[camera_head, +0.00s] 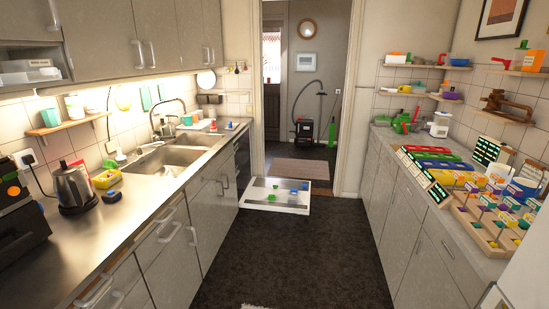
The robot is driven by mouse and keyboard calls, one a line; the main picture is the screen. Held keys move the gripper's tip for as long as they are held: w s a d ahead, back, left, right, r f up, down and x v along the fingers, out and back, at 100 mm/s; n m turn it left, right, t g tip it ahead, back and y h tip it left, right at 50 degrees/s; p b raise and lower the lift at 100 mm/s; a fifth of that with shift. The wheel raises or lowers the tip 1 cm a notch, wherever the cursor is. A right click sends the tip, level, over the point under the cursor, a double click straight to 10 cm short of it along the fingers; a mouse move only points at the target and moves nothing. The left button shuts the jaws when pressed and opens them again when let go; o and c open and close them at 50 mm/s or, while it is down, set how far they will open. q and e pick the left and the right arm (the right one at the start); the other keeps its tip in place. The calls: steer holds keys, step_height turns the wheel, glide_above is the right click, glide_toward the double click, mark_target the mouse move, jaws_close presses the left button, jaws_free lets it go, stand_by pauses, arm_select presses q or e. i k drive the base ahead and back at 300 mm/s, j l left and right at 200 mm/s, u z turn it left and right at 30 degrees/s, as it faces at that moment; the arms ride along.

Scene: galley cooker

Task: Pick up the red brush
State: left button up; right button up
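I cannot make out a red brush for certain. A small red and white item (79,167) stands behind the kettle on the left counter, partly hidden, and its kind is unclear. A red block-like item (430,150) lies at the back of the coloured row on the right counter. Neither of my grippers shows in the head view.
A kettle (73,188), a yellow container (107,178) and a sink (165,162) occupy the left counter. A low white platform (262,204) with small coloured items stands at the aisle's far end. A vacuum cleaner (304,128) stands beyond the doorway. The dark floor (300,255) is clear nearby.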

mark_target(214, 128)
steer(key=i+z, duration=0.1)
steer(key=i, duration=2.95)
